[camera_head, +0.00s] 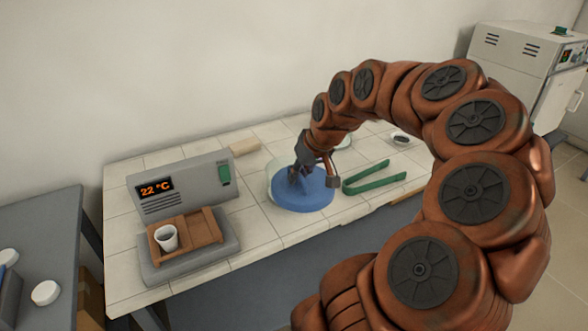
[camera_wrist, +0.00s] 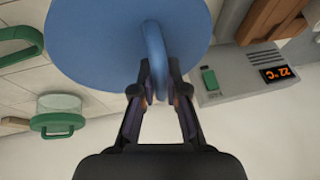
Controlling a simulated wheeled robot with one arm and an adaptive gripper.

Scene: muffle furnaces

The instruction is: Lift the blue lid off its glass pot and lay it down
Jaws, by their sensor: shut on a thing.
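The blue lid (camera_head: 303,190) is a round disc with an upright loop handle. In the head view it is at the glass pot (camera_head: 272,175), whose clear wall shows at the lid's back left. I cannot tell whether the lid rests on the pot or is slightly above it. My gripper (camera_head: 297,176) reaches down from above and is shut on the lid's handle. In the wrist view the two fingers of my gripper (camera_wrist: 158,88) pinch the handle from both sides, with the blue lid (camera_wrist: 110,40) beyond them. The pot is hidden behind the lid there.
A grey device (camera_head: 190,187) reading 22 °C stands left, with a white crucible (camera_head: 167,237) on its brown block. Green tongs (camera_head: 372,180) lie right of the lid. A green-lidded jar (camera_wrist: 58,115) shows in the wrist view. Bare tiles (camera_head: 255,240) lie in front between device and lid.

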